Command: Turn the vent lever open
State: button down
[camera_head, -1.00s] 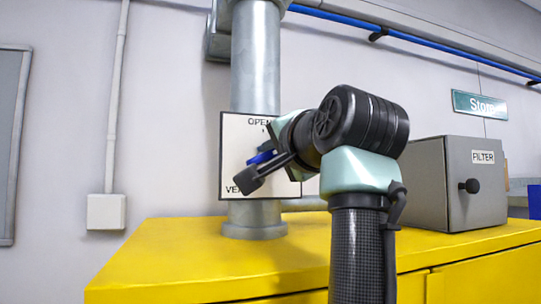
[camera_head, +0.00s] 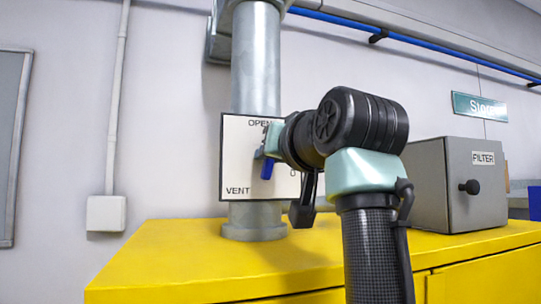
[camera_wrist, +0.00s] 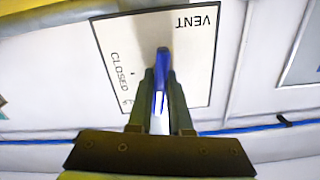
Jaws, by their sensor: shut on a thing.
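The blue vent lever (camera_head: 267,169) is on a white plate (camera_head: 236,170) fixed to the grey pipe. The plate reads OPEN at the top and VENT at the bottom left. In the wrist view the plate (camera_wrist: 115,45) is upside down and also reads CLOSED. My gripper (camera_head: 268,150) is at the plate from the right. In the wrist view my gripper (camera_wrist: 161,82) has one finger on each side of the lever (camera_wrist: 162,70), shut on it. In the head view the lever's lower end shows below the fingers, and my wrist hides part of the plate's right side.
A grey vertical pipe (camera_head: 256,60) stands on a yellow cabinet (camera_head: 180,262). A grey FILTER box (camera_head: 430,185) with a black knob stands to the right of my arm. A small white box (camera_head: 106,213) is on the wall at the left. The cabinet top before the pipe is clear.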

jog(key=shift+w+f+n, duration=0.1)
jog(key=shift+f+n, duration=0.1)
jog(key=shift+n, duration=0.9)
jog(key=c, duration=0.8)
grip_release()
jog(key=shift+c, duration=0.2)
jog(key=shift+r, duration=0.1)
jog(key=b+v, duration=0.8)
jog(key=v, duration=0.5)
